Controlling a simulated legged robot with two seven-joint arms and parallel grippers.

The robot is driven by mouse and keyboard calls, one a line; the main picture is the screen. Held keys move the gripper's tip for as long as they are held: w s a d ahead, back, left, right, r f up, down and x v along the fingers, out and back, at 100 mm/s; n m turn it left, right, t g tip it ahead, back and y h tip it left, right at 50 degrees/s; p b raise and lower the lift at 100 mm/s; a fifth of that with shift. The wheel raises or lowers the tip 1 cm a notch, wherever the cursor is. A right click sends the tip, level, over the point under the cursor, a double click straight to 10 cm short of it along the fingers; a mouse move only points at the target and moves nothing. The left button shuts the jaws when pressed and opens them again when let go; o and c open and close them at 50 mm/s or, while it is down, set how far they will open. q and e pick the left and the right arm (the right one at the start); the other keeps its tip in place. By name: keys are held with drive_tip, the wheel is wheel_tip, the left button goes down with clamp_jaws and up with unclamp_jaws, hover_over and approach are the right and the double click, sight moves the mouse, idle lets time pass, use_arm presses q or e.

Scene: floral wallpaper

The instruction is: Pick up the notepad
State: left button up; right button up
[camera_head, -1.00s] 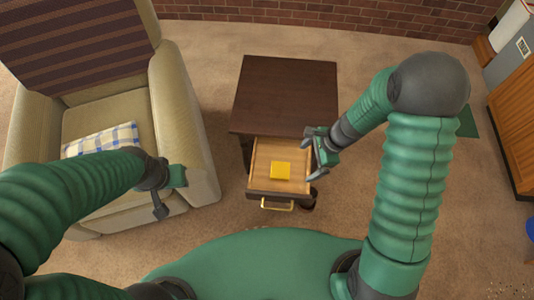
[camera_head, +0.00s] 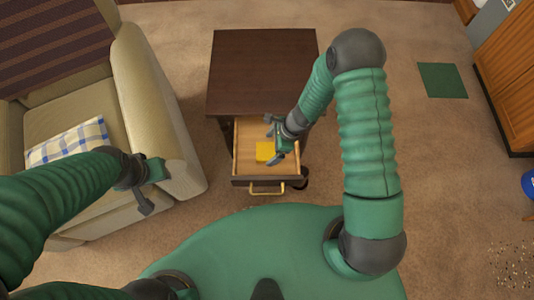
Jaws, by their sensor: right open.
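The yellow notepad (camera_head: 264,151) lies on the bottom of the open drawer (camera_head: 245,165) of a dark wooden side table. My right gripper (camera_head: 269,139) is open and reaches over the drawer from the right, its fingers around or just above the notepad's right part, which it partly hides. I cannot tell if a finger touches the notepad. My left gripper (camera_head: 156,188) is in front of the armchair's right arm, away from the drawer, with its fingers seen apart.
The side table (camera_head: 262,72) stands behind the drawer. A beige armchair (camera_head: 150,90) with a checked pillow (camera_head: 66,142) is on the left. A wooden cabinet (camera_head: 506,80) and a green mat (camera_head: 442,80) are on the right.

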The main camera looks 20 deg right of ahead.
sight(266, 153)
drive_tip(key=x, duration=0.2)
drive_tip(key=shift+w+a+f, duration=0.1)
drive_tip(key=shift+a+f, duration=0.2)
drive_tip(key=shift+c, duration=0.6)
drive_tip(key=c, duration=1.4)
